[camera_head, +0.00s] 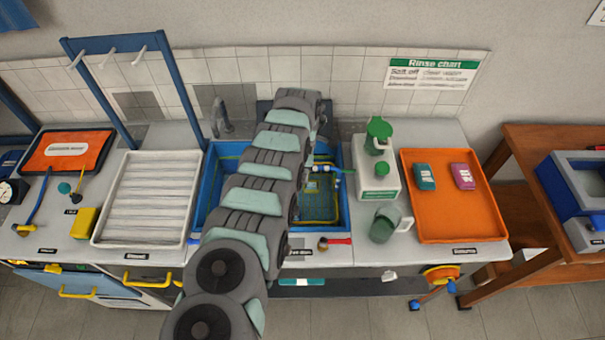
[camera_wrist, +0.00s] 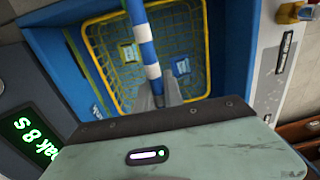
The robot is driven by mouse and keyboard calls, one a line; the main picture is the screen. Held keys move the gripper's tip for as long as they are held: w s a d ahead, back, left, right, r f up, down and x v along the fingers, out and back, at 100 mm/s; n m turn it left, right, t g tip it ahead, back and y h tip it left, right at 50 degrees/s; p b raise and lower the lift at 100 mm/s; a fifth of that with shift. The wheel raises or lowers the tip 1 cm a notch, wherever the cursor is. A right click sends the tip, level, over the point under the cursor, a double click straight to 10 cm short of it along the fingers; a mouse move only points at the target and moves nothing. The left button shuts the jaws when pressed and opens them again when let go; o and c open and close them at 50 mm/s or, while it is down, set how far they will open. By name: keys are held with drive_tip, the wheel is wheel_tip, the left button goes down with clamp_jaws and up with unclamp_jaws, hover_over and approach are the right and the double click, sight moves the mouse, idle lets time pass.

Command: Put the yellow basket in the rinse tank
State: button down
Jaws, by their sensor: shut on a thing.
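The yellow basket (camera_head: 320,200) is a wire mesh basket inside the walls of the blue tank (camera_head: 345,222). My gripper (camera_wrist: 162,92) is shut on this handle. I cannot tell whether the basket touches the tank floor. In the head view my arm covers the gripper and the tank's middle, so I cannot tell whether the tank is divided.
A white ribbed tray (camera_head: 148,200) stands left of the tank. A white-and-green dispenser (camera_head: 378,170), a green mug (camera_head: 384,224) and an orange tray (camera_head: 455,215) stand to its right. A tap (camera_head: 221,118) is behind. A green-lit display (camera_wrist: 30,140) is beside the tank.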

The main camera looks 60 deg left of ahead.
wheel_tip(320, 180, down, 4)
drive_tip(key=b, duration=0.4)
drive_tip(key=shift+a, duration=0.1)
drive_tip(key=c, duration=1.5)
unclamp_jaws()
drive_tip(key=shift+o, duration=0.2)
wheel_tip(320, 180, up, 12)
drive_tip(key=b, duration=0.1)
drive_tip(key=shift+w+a+b, duration=0.25)
drive_tip(key=shift+a+b, duration=0.05)
